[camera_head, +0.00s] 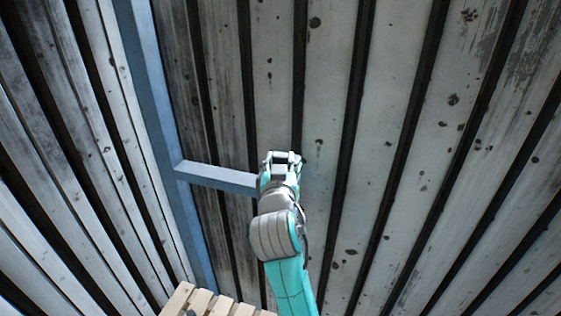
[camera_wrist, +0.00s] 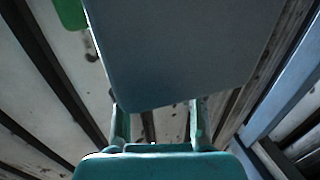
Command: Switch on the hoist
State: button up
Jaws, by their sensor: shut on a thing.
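My gripper (camera_head: 282,157) is at the far end of my teal arm, close to the free end of a blue-grey horizontal bar (camera_head: 218,178). In the wrist view, its two teal fingers (camera_wrist: 160,106) stand apart, with a large smooth blue-grey block (camera_wrist: 180,50) in front of and between them. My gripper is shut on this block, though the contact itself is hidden. A bright green piece (camera_wrist: 70,12) shows beside the block at the upper left; I cannot tell what it is. No labelled hoist switch can be made out.
A tall blue post (camera_head: 160,130) carries the bar; it seems to show at the right of the wrist view (camera_wrist: 295,85). Stained, ribbed metal walls (camera_head: 400,130) stand behind and at the left. Pale wooden slats (camera_head: 205,303) lie at the bottom.

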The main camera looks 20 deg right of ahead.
jog(key=shift+w+a+m+g+h, duration=0.1)
jog(key=shift+m+g+h, duration=0.65)
jog(key=shift+h, duration=0.4)
jog(key=shift+w+a+m+g+h, duration=0.1)
jog(key=shift+m+g+h, duration=0.45)
jog(key=shift+m+h, duration=0.45)
jog(key=o, duration=1.2)
jog(key=shift+c, duration=0.2)
jog(key=shift+s, duration=0.1)
jog(key=v, duration=1.2)
jog(key=shift+f, duration=0.1)
